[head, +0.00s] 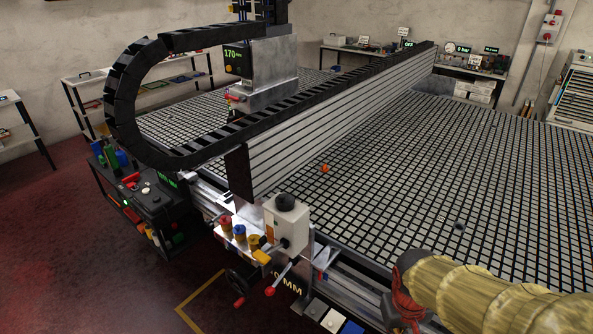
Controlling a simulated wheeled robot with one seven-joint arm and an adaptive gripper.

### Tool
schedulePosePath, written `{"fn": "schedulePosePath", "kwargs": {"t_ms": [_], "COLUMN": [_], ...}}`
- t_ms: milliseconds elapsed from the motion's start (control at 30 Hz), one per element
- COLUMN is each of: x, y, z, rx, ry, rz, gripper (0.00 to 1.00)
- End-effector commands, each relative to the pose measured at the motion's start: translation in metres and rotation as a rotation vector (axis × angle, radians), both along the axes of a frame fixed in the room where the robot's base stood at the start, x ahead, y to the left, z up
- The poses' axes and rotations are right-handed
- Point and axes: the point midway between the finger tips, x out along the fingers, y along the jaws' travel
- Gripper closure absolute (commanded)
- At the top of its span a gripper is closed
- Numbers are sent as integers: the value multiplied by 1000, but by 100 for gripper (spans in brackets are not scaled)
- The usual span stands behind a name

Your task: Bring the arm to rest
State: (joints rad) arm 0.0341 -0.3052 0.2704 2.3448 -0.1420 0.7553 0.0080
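A yellow, ribbed sleeved part that looks like my own arm (490,292) reaches in from the lower right corner. It ends at a dark red part that bends down toward the bottom edge, in front of the table's near edge. My gripper's fingers do not show. Whether anything is held cannot be seen.
The vacuum grid table (480,165) fills the middle and right. A gantry beam (340,115) with a cable chain (122,100) crosses it. An orange ball-like thing (324,168) and a small dark thing (458,226) lie on the grid. A control box (286,222) stands at the front edge.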

Motion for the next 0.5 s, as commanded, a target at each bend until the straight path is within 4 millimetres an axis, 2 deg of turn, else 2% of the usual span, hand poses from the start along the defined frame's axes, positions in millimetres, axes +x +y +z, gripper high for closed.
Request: {"fn": "schedulePosePath", "kwargs": {"t_ms": [33, 200, 400, 500], "x": [-12, -44, -52, -54], "y": [6, 27, 35, 36], "z": [22, 78, 134, 154], "rx": [19, 86, 113, 114], "ry": [-26, -128, -326, -388], "rz": [-16, -53, -45, -38], "gripper": [100, 100, 100, 100]}}
